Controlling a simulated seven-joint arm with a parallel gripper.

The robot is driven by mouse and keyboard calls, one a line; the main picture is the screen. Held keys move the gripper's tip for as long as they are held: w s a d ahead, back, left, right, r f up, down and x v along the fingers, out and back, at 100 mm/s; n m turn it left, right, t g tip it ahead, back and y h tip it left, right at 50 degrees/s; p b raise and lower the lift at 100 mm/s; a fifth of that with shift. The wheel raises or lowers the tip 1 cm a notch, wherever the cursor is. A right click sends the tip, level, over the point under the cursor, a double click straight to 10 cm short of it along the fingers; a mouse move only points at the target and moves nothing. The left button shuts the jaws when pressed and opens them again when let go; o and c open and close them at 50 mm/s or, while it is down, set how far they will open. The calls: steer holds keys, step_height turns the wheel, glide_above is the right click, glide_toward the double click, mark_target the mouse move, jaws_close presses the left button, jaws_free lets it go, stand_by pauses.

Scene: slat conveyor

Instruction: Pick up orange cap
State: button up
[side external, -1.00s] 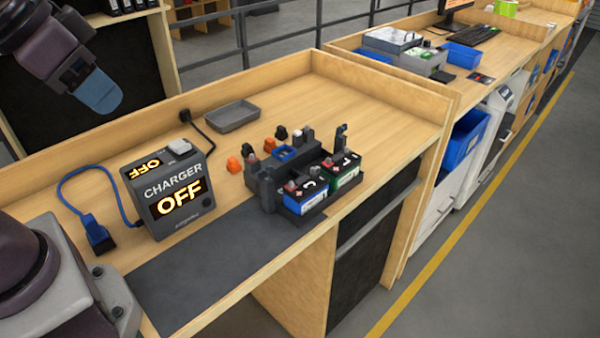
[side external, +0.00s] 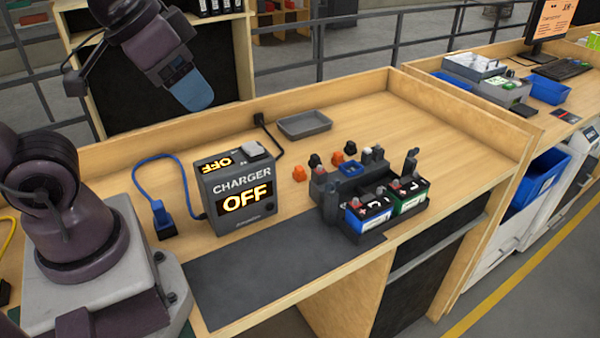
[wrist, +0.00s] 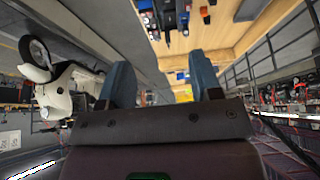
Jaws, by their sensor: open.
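Two orange caps stand on the wooden bench in the side external view. One orange cap (side external: 299,173) is just right of the charger. The other orange cap (side external: 337,158) is farther back, near the battery holder. In the wrist view small orange spots (wrist: 204,11) show at the top edge, too small to make out well. My gripper (side external: 193,90), with blue fingers, is high above the back left of the bench, well away from both caps. In the wrist view my gripper (wrist: 163,82) has its fingers spread with nothing between them.
A charger (side external: 238,195) reading OFF stands left of the caps, with a blue cable (side external: 160,158). Black caps (side external: 314,160) stand beside the orange ones. A dark holder (side external: 330,195) carries blue and green batteries. A grey tray (side external: 304,125) lies behind.

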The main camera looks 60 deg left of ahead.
step_height(320, 180, down, 3)
steer(key=w+a+g, duration=0.1)
steer(key=w+g, duration=0.1)
steer(key=n+g, duration=0.4)
steer(key=n, duration=1.4)
glide_above(300, 167)
step_height(300, 167, down, 19)
step_height(300, 167, down, 12)
steer(key=shift+f, duration=0.25)
steer(key=c, duration=1)
